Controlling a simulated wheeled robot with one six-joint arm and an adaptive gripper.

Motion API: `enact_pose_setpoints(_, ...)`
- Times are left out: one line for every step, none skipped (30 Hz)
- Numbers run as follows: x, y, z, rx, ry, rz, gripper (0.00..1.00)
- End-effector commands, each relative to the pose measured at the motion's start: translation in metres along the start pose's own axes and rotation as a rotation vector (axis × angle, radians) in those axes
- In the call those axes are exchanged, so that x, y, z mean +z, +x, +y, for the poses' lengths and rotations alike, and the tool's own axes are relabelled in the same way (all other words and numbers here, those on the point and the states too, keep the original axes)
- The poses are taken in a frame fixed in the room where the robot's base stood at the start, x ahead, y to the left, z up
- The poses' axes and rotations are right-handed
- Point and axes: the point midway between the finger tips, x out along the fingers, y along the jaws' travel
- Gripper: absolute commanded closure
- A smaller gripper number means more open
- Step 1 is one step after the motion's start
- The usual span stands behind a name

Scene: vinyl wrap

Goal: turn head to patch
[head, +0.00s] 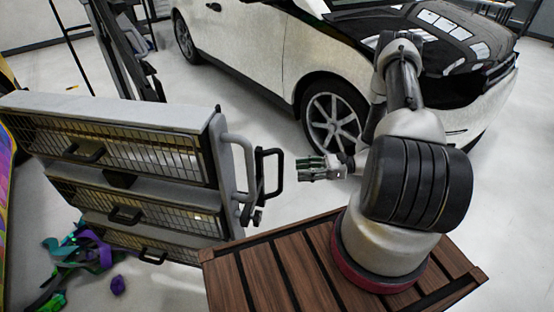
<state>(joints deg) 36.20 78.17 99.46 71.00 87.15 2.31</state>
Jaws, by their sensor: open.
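The lamp head (165,118) is a grey frame with several barred heater panels and black handles, at the left of the head view. A grey side handle (238,165) and a black handle (270,175) stick out from its right side. My gripper (305,168) is open and empty, pointing left. In the picture it is a little right of the black handle, with a gap between them. The white car (255,40) with a black hood stands behind. I cannot make out a patch on it.
The lamp's dark stand (125,50) rises behind the head. Purple and green scraps (85,255) lie on the floor at lower left. My arm stands on a slatted wooden top (290,265). Pale floor (265,130) is clear between lamp and car.

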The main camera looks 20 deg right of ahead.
Motion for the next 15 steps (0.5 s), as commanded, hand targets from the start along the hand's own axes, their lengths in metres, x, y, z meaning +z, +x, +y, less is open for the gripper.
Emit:
enact_pose_setpoints(0.005,0.001,-0.011,-0.034,-0.006,-0.021,0.59)
enact_pose_setpoints(0.008,0.002,-0.016,-0.05,-0.006,-0.035,0.59)
enact_pose_setpoints(0.012,0.004,-0.019,-0.064,-0.002,-0.051,0.59)
enact_pose_setpoints(0.015,0.006,-0.019,-0.066,-0.001,-0.06,0.59)
enact_pose_setpoints(0.016,0.008,-0.019,-0.063,-0.001,-0.065,0.59)
enact_pose_setpoints(0.017,0.013,-0.019,-0.06,0.0,-0.067,0.59)
enact_pose_setpoints(0.017,0.017,-0.019,-0.06,0.001,-0.067,0.59)
enact_pose_setpoints(0.017,0.021,-0.019,-0.06,0.002,-0.066,0.59)
enact_pose_setpoints(0.018,0.029,-0.019,-0.058,0.002,-0.066,0.59)
enact_pose_setpoints(0.018,0.034,-0.019,-0.058,0.002,-0.066,0.59)
enact_pose_setpoints(0.018,0.039,-0.019,-0.058,0.002,-0.065,0.59)
enact_pose_setpoints(0.019,0.046,-0.019,-0.057,0.001,-0.065,0.59)
enact_pose_setpoints(0.019,0.051,-0.02,-0.058,0.001,-0.065,0.59)
enact_pose_setpoints(0.019,0.056,-0.02,-0.058,0.001,-0.064,0.59)
enact_pose_setpoints(0.02,0.062,-0.021,-0.057,0.0,-0.064,0.59)
